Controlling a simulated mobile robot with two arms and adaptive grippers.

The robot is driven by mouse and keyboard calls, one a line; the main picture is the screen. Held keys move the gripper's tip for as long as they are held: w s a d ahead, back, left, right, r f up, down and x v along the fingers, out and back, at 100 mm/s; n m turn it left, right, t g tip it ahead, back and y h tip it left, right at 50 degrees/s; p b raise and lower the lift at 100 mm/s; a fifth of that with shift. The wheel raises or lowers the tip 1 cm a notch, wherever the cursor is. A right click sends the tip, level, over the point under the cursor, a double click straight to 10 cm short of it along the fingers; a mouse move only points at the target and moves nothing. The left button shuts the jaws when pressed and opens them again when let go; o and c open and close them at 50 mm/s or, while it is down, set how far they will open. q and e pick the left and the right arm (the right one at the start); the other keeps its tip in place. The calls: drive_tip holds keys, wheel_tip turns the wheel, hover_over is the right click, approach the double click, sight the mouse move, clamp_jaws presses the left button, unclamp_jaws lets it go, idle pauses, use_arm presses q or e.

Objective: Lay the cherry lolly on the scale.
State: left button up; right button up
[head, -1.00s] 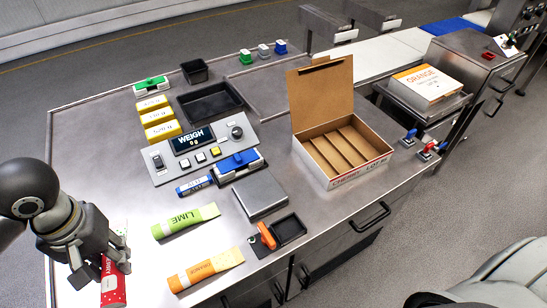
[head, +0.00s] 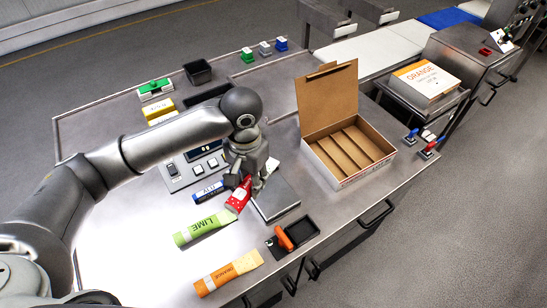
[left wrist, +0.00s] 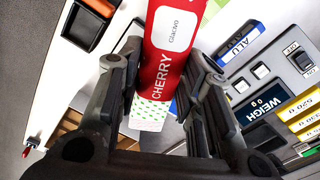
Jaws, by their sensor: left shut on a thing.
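The cherry lolly (head: 238,196) is a red packet with a white, green-dotted end. My left gripper (head: 246,184) is shut on it, and it also shows between the fingers in the left wrist view (left wrist: 168,60). The scale (head: 277,202) is a flat grey square plate on the bench. The gripper and lolly are at the plate's left side in the head view and hide part of it. I cannot tell whether the lolly touches the plate. The scale display (left wrist: 264,112) reads 0 g. My right gripper is not in view.
A green lime lolly (head: 205,228) and an orange lolly (head: 228,273) lie on the bench in front. A small black tray with an orange-handled tool (head: 284,238) sits near the front edge. An open cardboard box (head: 379,174) with empty slots stands to the right.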

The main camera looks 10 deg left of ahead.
sight(269, 168)
use_arm(q)
drive_tip(key=w+d+m+p, duration=0.1)
drive_tip(key=p, duration=0.1)
drive_tip(key=w+d+f+m+p, duration=0.1)
drive_tip(key=w+m+p, duration=0.1)
drive_tip(key=w+d+f+m+p, duration=0.1)
drive_tip(key=w+p, duration=0.1)
drive_tip(key=shift+w+d+f+m+p, duration=0.25)
drive_tip(key=shift+f+m+p, duration=0.1)
drive_tip(key=shift+m+p, duration=0.25)
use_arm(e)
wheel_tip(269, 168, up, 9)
use_arm(q)
drive_tip(key=shift+f, duration=0.35)
wheel_tip(269, 168, down, 5)
drive_tip(key=b, duration=0.6)
drive_tip(key=shift+f, duration=1.4)
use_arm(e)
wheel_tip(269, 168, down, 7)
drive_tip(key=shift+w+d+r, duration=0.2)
use_arm(q)
drive_tip(key=o, duration=1)
drive_tip(key=shift+o, duration=0.6)
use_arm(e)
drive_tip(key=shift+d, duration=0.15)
